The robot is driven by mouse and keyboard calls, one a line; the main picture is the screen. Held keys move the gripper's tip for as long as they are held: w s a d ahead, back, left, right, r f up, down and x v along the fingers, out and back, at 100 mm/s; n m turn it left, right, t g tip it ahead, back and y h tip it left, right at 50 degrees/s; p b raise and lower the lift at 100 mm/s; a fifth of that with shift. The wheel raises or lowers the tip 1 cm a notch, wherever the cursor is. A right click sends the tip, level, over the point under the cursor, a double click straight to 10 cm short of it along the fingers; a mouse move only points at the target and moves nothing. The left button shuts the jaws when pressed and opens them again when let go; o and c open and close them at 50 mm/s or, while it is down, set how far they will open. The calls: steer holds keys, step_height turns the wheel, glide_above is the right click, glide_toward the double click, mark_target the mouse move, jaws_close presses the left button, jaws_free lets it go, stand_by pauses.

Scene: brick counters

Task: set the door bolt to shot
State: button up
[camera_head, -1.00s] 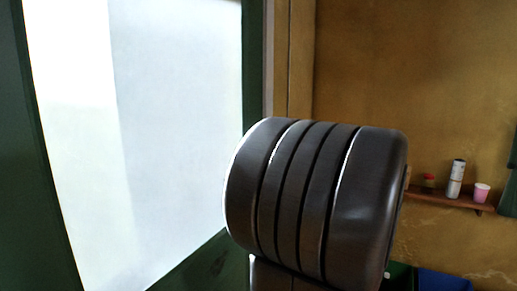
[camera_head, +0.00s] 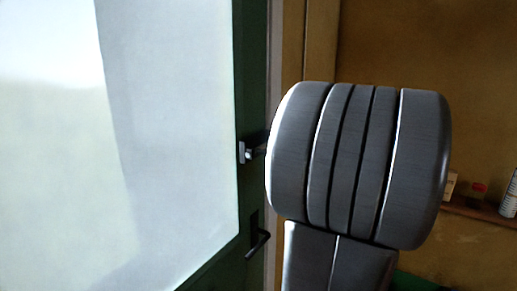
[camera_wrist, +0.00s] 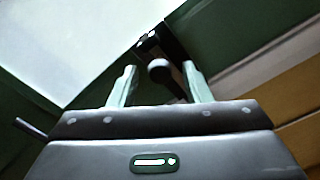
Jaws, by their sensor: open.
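The door bolt (camera_head: 250,152) is a small dark fitting on the green door's edge, left of my arm link in the head view. Part of it is hidden behind my arm. In the wrist view, the bolt (camera_wrist: 150,42) shows a dark bar with a round dark knob (camera_wrist: 158,69). My gripper (camera_wrist: 159,66) is open, and the knob appears between its two pale fingertips. I cannot tell whether the fingers touch it, nor whether the bolt is drawn or shot. The gripper is hidden in the head view.
The green door (camera_head: 251,90) has a large pale glass pane (camera_head: 170,120). A dark door handle (camera_head: 258,244) sits below the bolt. A wooden shelf (camera_head: 478,212) with small containers is on the yellow wall at right.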

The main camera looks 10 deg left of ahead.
mark_target(259, 149)
steer(key=p+x, duration=0.1)
steer(key=x, duration=0.5)
jaws_close()
